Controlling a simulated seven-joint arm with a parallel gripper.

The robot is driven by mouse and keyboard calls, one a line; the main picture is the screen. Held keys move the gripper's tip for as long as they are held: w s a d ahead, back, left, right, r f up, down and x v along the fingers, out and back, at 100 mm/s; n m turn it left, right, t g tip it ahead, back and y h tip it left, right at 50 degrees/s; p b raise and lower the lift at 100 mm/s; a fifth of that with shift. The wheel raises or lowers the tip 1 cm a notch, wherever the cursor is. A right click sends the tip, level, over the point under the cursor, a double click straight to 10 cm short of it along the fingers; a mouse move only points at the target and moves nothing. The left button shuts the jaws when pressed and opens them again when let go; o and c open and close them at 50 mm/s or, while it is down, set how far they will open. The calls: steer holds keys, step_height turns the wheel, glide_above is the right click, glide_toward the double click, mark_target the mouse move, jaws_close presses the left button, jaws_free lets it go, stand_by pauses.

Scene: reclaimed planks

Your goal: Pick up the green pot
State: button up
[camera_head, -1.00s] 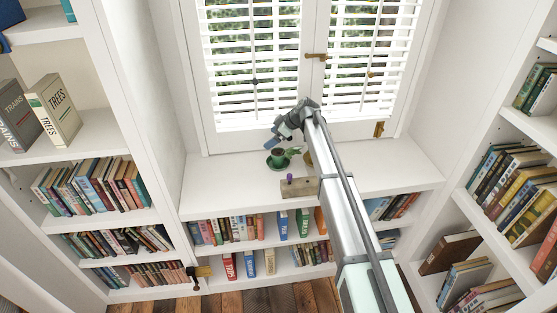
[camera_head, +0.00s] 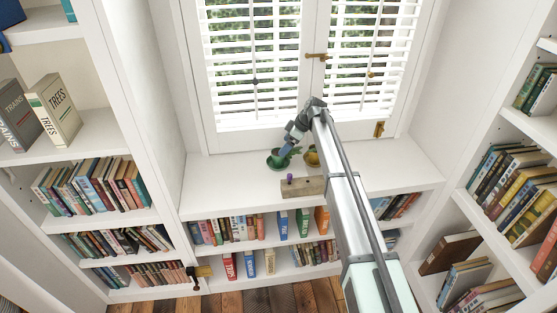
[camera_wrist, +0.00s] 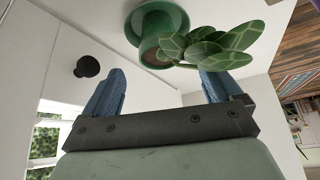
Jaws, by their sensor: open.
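The green pot (camera_head: 274,163) stands on the white window-seat shelf, partly hidden by my gripper in the head view. In the wrist view the green pot (camera_wrist: 158,28) is near the top, with a wide round green base or saucer. A plant with broad green leaves (camera_wrist: 212,45) overlaps its right side; I cannot tell whether it grows from this pot. My gripper (camera_head: 286,150) is at the pot, from above. In the wrist view my gripper (camera_wrist: 160,85) is open, its two blue fingers apart with nothing between them; the right fingertip is close to the leaves.
A yellowish pot (camera_head: 311,158) stands just right of the green pot, close to my arm. A wooden block (camera_head: 303,187) with a small purple thing (camera_head: 290,177) lies in front. Window blinds (camera_head: 250,70) are behind. The shelf to the left is clear.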

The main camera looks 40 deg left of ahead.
mark_target(274, 152)
steer(key=shift+x, duration=3.4)
steer(key=shift+r, duration=0.1)
steer(key=c, duration=1.4)
steer(key=shift+r, duration=6.5)
steer(key=shift+c, duration=0.2)
steer(key=shift+f, duration=0.1)
step_height(274, 152, down, 10)
steer(key=shift+r+m+t, duration=0.2)
steer(key=shift+m+t, duration=0.3)
steer(key=shift+m, duration=0.5)
